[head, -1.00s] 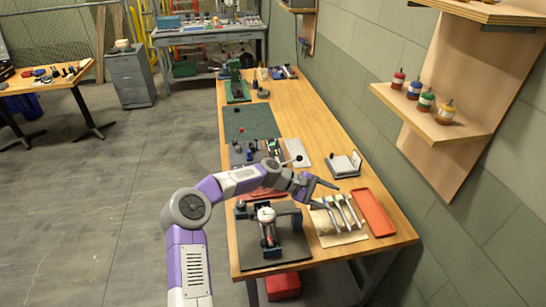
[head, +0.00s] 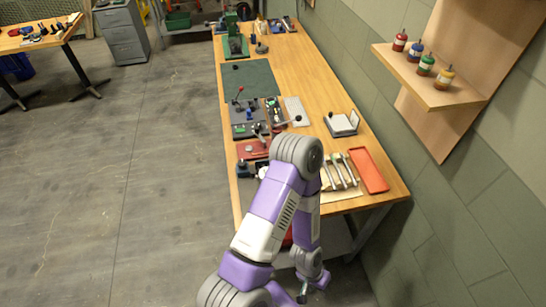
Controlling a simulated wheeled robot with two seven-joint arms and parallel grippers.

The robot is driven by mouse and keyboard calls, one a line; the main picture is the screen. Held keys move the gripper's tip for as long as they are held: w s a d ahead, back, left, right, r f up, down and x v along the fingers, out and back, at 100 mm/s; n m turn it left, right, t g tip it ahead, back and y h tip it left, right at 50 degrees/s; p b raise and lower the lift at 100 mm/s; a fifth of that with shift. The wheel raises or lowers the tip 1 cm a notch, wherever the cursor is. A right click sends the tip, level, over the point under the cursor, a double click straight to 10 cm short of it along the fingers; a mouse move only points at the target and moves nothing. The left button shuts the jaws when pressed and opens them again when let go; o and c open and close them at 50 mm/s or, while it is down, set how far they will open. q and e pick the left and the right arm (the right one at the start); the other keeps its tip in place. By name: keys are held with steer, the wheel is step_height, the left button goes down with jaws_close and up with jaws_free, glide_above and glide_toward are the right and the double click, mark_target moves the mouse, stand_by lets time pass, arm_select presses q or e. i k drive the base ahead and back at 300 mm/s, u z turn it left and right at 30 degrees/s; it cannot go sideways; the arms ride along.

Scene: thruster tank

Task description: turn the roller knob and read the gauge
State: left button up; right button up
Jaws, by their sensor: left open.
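The fixture with the round gauge is mostly hidden behind my left arm. Only a dark blue part (head: 243,168) on its left and a bit of its pale top (head: 262,170) show, near the table's front end. The gauge face and the knob cannot be made out. My left gripper (head: 312,290) is open and empty. It shows low in the view, below the table's front edge in the picture and apart from the fixture. My right gripper is not in view.
Wrenches (head: 340,172) lie on a pale sheet beside a red tray (head: 368,171) at the table's right. A lever panel (head: 245,118) and a green mat (head: 248,79) lie farther back. A wall shelf (head: 432,88) with bottles overhangs at right.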

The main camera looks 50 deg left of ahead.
mark_target(241, 164)
steer(key=z, duration=0.65)
steer(key=k, duration=0.25)
steer(key=u, duration=1.55)
